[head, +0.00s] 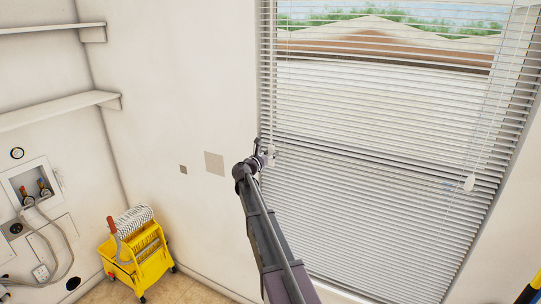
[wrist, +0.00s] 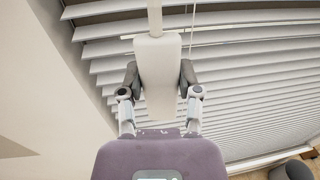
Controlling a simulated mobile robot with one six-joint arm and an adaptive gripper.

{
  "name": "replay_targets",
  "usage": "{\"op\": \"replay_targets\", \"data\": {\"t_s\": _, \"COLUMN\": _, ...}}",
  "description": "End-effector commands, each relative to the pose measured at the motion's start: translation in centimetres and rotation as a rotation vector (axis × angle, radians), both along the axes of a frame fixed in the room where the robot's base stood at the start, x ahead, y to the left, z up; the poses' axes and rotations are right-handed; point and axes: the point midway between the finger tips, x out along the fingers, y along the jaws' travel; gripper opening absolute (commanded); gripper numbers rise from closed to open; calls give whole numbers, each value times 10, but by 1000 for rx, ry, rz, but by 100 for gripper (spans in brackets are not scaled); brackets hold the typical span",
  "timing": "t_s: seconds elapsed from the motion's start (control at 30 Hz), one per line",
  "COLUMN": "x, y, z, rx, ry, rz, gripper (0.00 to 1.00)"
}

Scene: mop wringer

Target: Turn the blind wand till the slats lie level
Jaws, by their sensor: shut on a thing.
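The window blind (head: 390,180) has many white slats and fills the window on the right of the head view. Outdoor scenery shows between its upper slats, while the lower slats look closely spaced. The exact slat tilt is hard to judge. The slats also show behind the wand in the wrist view (wrist: 250,95). The wand's pale, thick handle (wrist: 157,52) hangs upright, with a thinner rod above it. My gripper (wrist: 158,77) is shut on this handle, one dark finger pad on each side. In the head view my gripper (head: 265,153) is at the blind's left edge.
A pull cord with a white tassel (head: 469,183) hangs at the blind's right. A yellow mop wringer bucket (head: 145,262) stands on the floor at lower left. Wall shelves (head: 60,108) and a hose box (head: 35,187) are at far left. The wall left of my gripper is flat.

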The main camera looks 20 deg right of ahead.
Motion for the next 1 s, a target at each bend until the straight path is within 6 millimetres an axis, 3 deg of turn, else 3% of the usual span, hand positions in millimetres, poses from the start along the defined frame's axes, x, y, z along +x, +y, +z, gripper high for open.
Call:
{"op": "replay_targets", "data": {"t_s": 0.3, "x": -2, "y": -2, "z": 0, "rx": 2, "ry": 1, "rz": 115, "gripper": 0}}
{"op": "replay_targets", "data": {"t_s": 0.8, "x": -1, "y": -2, "z": 0, "rx": 1, "ry": 1, "rz": 134, "gripper": 0}}
{"op": "replay_targets", "data": {"t_s": 0.83, "x": -1, "y": -2, "z": 0, "rx": 1, "ry": 1, "rz": 134, "gripper": 53}}
{"op": "replay_targets", "data": {"t_s": 0.9, "x": -1, "y": -2, "z": 0, "rx": 1, "ry": 1, "rz": 134, "gripper": 74}}
{"op": "replay_targets", "data": {"t_s": 0.93, "x": -1, "y": -1, "z": 0, "rx": 1, "ry": 1, "rz": 134, "gripper": 80}}
{"op": "replay_targets", "data": {"t_s": 1.0, "x": -1, "y": -1, "z": 0, "rx": 1, "ry": 1, "rz": 135, "gripper": 80}}
